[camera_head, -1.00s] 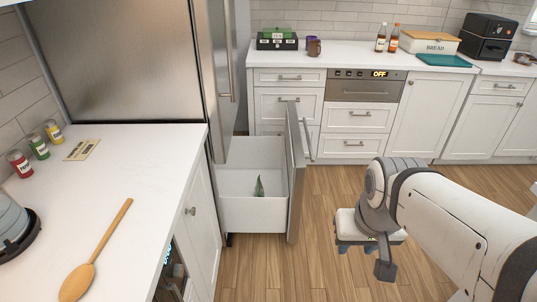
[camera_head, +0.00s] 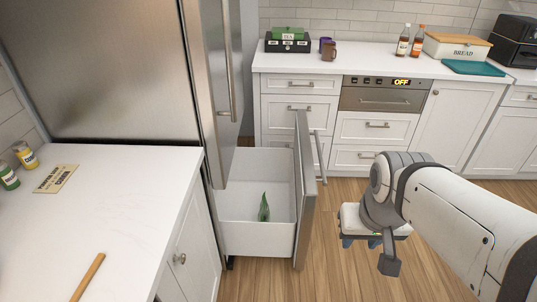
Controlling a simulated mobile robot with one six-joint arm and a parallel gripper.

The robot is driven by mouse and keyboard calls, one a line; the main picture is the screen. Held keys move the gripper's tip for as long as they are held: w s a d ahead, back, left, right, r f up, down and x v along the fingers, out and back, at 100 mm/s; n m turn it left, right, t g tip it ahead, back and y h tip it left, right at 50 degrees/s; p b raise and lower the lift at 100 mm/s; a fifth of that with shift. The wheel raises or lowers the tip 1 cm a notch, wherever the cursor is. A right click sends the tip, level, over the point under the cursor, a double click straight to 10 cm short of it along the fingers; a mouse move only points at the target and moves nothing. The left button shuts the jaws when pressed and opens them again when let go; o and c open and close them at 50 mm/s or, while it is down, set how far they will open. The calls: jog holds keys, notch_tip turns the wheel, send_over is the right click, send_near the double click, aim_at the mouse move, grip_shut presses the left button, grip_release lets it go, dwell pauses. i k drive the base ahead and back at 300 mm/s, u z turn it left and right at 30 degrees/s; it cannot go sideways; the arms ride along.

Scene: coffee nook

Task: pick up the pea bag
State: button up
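A green item, likely the pea bag (camera_head: 264,208), stands inside the open white drawer (camera_head: 258,240) at the bottom of the steel fridge. Only a narrow green shape of it shows, near the drawer's front end, and no label can be read. My gripper (camera_head: 362,243) hangs over the floor to the right of the drawer, apart from it and outside its steel front. It points downward, and two blue tips show partly below its white body. Nothing is seen held in it, but its opening cannot be made out.
The steel drawer front (camera_head: 305,190) stands between my gripper and the drawer's inside. A white counter (camera_head: 120,200) with a wooden spoon (camera_head: 88,277) is at the left. The back counter (camera_head: 380,62) holds a bread box (camera_head: 457,46), bottles and mugs. Wooden floor (camera_head: 330,265) is free right of the drawer.

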aim_at(263, 214)
jog(key=i, duration=0.95)
jog(key=z, duration=0.05)
